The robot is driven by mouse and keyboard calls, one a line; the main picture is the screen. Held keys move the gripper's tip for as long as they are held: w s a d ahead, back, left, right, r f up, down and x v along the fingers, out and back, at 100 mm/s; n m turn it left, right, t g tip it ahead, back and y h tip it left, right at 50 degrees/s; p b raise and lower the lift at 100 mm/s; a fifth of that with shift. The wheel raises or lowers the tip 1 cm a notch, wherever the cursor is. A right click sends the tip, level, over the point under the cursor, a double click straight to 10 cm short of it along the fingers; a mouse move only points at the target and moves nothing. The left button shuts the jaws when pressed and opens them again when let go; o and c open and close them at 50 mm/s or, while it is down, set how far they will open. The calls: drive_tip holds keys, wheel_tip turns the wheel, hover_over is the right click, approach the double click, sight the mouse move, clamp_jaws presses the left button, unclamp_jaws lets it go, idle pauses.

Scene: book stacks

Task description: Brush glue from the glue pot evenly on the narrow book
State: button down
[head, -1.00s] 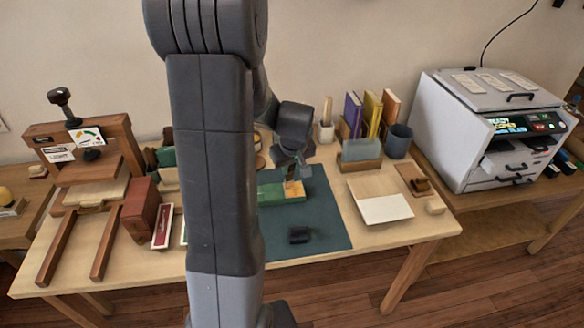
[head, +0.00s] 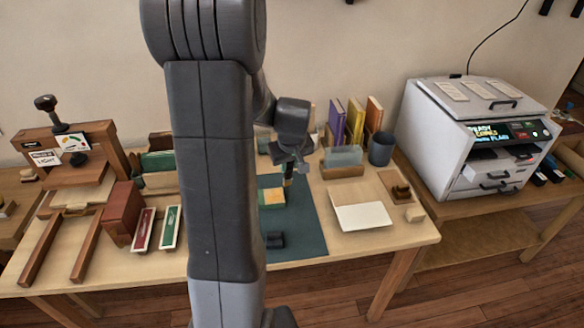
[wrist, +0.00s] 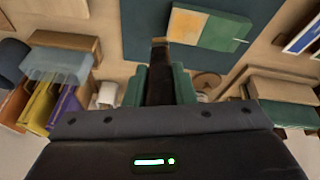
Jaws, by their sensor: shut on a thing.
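The narrow book (head: 272,197) lies flat on the dark green mat (head: 298,236). It is green with a pale yellow and orange patch. In the wrist view the book (wrist: 222,30) lies ahead of and right of the brush. My gripper (head: 289,174) is shut on a dark brush; its green fingers (wrist: 161,84) clasp the handle. The brush (wrist: 160,60) points forward, its brown tip apart from the book's patch. A round, tan-rimmed thing (wrist: 207,81), perhaps the glue pot, shows right of the fingers, partly hidden. My arm hides part of the book in the head view.
White paper (head: 363,217) lies on a board to the right. Upright books (head: 355,120), a blue cup (head: 381,149) and a printer (head: 475,140) stand behind right. A wooden press (head: 75,170) stands left.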

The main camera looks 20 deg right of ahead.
drive_tip(key=shift+w+d+r+p, duration=0.15)
drive_tip(key=shift+r+p, duration=0.3)
drive_tip(key=shift+r, duration=0.5)
drive_tip(key=shift+r+p, duration=1.05)
drive_tip(key=shift+r, duration=0.6)
